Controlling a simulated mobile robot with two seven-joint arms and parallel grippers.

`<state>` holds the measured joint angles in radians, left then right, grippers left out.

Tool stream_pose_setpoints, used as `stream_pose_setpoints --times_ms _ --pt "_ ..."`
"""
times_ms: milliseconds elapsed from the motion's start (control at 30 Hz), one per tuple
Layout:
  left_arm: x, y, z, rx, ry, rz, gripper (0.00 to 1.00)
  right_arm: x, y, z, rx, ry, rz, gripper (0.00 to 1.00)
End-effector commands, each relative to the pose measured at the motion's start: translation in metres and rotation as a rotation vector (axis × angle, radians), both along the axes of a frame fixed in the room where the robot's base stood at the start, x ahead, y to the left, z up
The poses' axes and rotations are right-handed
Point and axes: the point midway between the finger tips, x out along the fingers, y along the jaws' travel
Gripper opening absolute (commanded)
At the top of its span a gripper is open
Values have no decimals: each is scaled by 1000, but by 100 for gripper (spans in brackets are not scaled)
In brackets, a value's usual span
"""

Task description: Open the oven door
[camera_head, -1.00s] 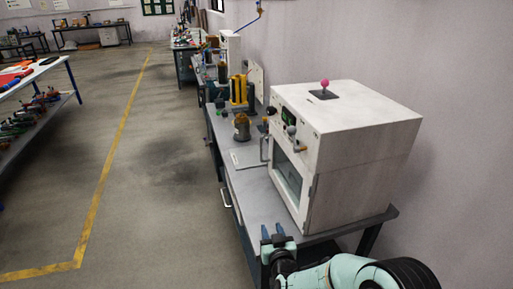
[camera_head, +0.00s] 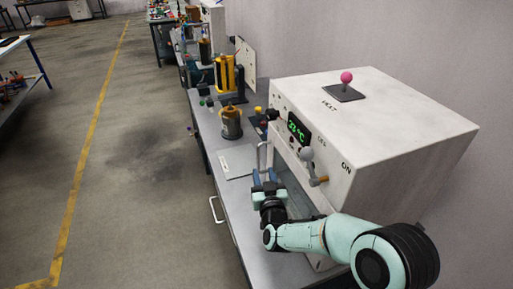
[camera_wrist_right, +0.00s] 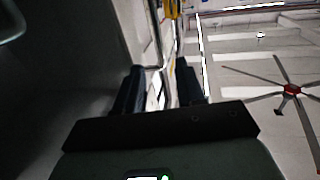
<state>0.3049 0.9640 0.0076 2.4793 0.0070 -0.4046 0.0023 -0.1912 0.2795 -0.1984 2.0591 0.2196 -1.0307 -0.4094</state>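The white oven (camera_head: 375,130) stands on the grey bench at the right, with a green digital display (camera_head: 298,128) and a grey lever knob (camera_head: 306,154) on its front. Its door (camera_head: 290,185) looks shut and is partly hidden by my right arm. The upright metal door handle (camera_head: 262,157) stands out at the door's far side. My right gripper (camera_head: 263,174) is open, its blue fingers close to the lower part of the handle; I cannot tell whether they touch it. In the right wrist view the two dark fingers (camera_wrist_right: 160,88) are apart. My left gripper is not in view.
A brown pot (camera_head: 231,123) and a yellow-and-black device (camera_head: 226,73) stand further along the bench. A flat grey plate (camera_head: 237,162) lies near the handle. A pink-knobbed stick (camera_head: 346,77) is on the oven's top. The floor to the left is clear.

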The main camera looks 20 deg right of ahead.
Motion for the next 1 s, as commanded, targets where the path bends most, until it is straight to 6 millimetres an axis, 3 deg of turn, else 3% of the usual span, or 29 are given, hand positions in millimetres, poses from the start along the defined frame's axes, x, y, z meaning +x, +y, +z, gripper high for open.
stream_pose_setpoints --times_ms 500,700,1000 --pt "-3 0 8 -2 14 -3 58 93 -24 -1 -2 1 0 38" --pt "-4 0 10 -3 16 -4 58 111 -29 0 -2 1 0 38" --pt "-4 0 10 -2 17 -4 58 116 -30 -1 0 2 1 38"
